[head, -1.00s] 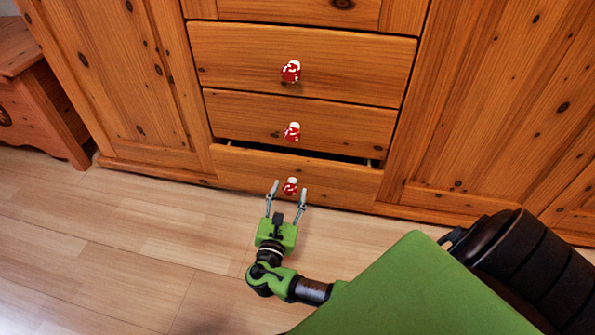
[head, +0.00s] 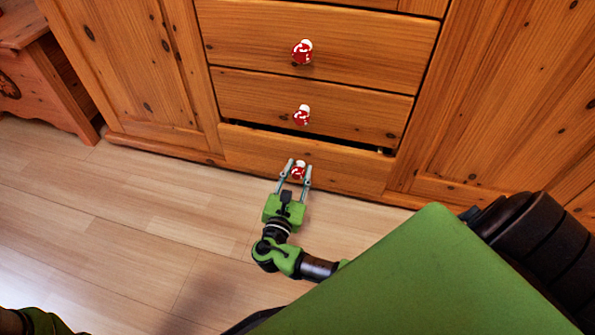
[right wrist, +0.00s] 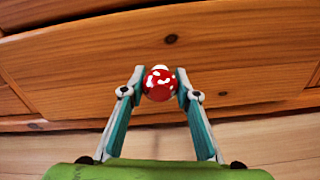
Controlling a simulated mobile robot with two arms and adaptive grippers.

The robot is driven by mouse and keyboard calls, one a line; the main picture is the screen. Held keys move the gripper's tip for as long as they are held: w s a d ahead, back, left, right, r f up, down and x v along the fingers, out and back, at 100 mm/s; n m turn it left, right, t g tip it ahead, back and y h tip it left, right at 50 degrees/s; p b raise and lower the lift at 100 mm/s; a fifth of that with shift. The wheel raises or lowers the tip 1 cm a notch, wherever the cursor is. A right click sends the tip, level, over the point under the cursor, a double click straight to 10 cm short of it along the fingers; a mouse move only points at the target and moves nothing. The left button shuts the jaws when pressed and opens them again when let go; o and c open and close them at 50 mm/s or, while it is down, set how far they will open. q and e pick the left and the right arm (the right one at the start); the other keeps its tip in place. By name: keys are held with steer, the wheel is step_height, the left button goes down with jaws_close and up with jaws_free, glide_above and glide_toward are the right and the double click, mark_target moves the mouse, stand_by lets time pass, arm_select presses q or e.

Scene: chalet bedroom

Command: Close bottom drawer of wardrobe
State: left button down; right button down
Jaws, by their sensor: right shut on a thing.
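The wooden wardrobe (head: 478,100) fills the top of the head view. Its bottom drawer (head: 345,172) stands slightly open, with a thin dark gap along its top edge. The drawer's red and white knob (head: 299,170) sits between the fingers of my right gripper (head: 297,174), which is shut on it. In the right wrist view the knob (right wrist: 160,83) shows between both fingertips, in front of the drawer face (right wrist: 235,60). A bit of green at the lower left corner of the head view may be my left arm; its gripper does not show.
Two drawers above, the middle one (head: 360,112) and the one over it (head: 375,45), are shut and carry similar knobs. A wooden piece of furniture (head: 50,75) stands at the left. The light plank floor (head: 110,220) is clear in front of the wardrobe.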

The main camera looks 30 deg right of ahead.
mark_target(301, 163)
steer(key=x, duration=0.4)
steer(key=shift+r, duration=0.1)
steer(key=c, duration=1.5)
jaws_free()
